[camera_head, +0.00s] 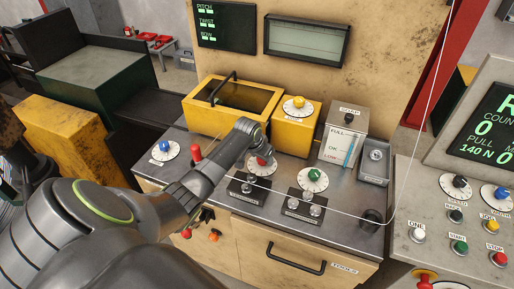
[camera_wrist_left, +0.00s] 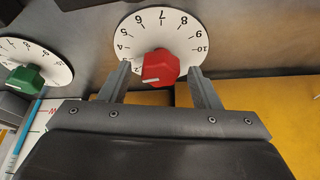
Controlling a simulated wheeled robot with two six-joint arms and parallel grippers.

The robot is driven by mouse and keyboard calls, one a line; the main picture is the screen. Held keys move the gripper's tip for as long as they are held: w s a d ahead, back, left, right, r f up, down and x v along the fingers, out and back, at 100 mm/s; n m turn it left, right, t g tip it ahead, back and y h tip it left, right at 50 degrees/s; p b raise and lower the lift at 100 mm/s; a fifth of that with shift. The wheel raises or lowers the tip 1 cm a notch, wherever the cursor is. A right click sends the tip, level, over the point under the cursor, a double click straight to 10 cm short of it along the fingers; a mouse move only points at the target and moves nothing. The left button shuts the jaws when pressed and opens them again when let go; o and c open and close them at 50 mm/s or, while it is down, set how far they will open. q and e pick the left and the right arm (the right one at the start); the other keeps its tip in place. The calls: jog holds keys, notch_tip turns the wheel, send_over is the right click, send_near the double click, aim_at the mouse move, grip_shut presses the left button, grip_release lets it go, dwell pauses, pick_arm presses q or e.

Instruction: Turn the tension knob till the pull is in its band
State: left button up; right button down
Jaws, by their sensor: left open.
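A red knob (camera_head: 262,161) sits on a white numbered dial on the grey bench top. In the left wrist view the red knob (camera_wrist_left: 160,67) shows a pale pointer mark toward the low-left side, and the dial numbers around it can be read. My left gripper (camera_head: 257,150) is over this knob. In the wrist view its two fingers (camera_wrist_left: 160,72) are apart, one on each side of the knob; contact cannot be told. A screen (camera_head: 490,125) at the right edge reads PULL and 140 N, partly cut off. My right gripper is not in view.
A green knob (camera_head: 314,175) on a dial lies to the right, a blue knob (camera_head: 165,145) to the left. A yellow box (camera_head: 226,112) and a yellow knob (camera_head: 298,102) stand behind. A gauge box (camera_head: 342,146) stands at the right. A thin white line crosses the bench front.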

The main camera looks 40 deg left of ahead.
pick_arm(q)
jog(key=b+v, duration=0.2)
jog(key=v, duration=1.5)
